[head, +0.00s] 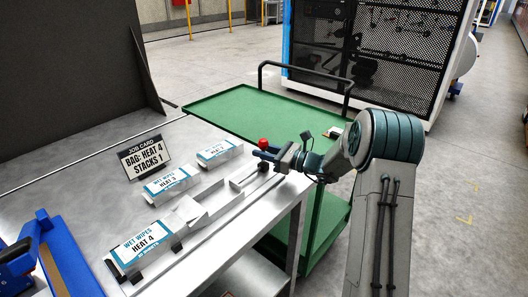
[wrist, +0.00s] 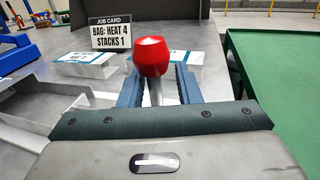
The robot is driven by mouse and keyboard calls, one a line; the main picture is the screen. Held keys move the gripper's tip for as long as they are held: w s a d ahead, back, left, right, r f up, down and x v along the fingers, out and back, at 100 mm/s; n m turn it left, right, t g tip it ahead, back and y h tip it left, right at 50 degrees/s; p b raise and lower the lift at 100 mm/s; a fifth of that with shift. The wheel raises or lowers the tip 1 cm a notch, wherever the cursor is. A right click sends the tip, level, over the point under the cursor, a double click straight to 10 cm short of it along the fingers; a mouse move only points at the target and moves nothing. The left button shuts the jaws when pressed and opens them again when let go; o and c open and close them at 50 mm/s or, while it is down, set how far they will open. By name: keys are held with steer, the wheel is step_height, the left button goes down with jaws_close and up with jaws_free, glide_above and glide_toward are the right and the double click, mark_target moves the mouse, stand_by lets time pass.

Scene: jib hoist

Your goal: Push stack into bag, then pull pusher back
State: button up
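The pusher's red knob (head: 263,143) stands on a thin stem near the right end of a metal channel (head: 215,200) on the steel bench. In the wrist view the knob (wrist: 150,57) is upright between my two blue fingers. My gripper (head: 266,156) is open around the stem, with gaps visible beside it. The bag labelled WET WIPES HEAT 4 (head: 140,248) lies at the channel's near left end, between dark clips. A pale block (head: 188,208) shows near its mouth; I cannot tell if this is the stack.
Bags labelled HEAT 3 (head: 171,184) and a third (head: 217,152) lie behind the channel. The job card (head: 144,157) reads "BAG: HEAT 4, STACKS 1". A blue device (head: 50,255) stands front left. A green cart (head: 245,108) stands beyond the bench. Open floor lies right.

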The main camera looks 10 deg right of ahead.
steer(key=v, duration=1.4)
steer(key=shift+b, duration=0.4)
steer(key=shift+a, duration=0.1)
steer(key=s+a+r+n+g+h+p, duration=0.2)
steer(key=s+a+n+g+h, duration=0.15)
steer(key=s+a+n, duration=0.35)
steer(key=s+a+r+n+g+h+p, duration=0.15)
steer(key=s+a+n+g, duration=0.3)
steer(key=s, duration=0.45)
steer(key=s+d+r+n+h+p, duration=0.1)
steer(key=s+d+r+n+h, duration=0.1)
steer(key=s+n+h, duration=0.3)
steer(key=s+d+r+n+h+p, duration=0.2)
steer(key=s+n+h, duration=0.3)
steer(key=s+n, duration=0.3)
steer(key=shift+s+t, duration=0.4)
steer(key=shift+s, duration=0.35)
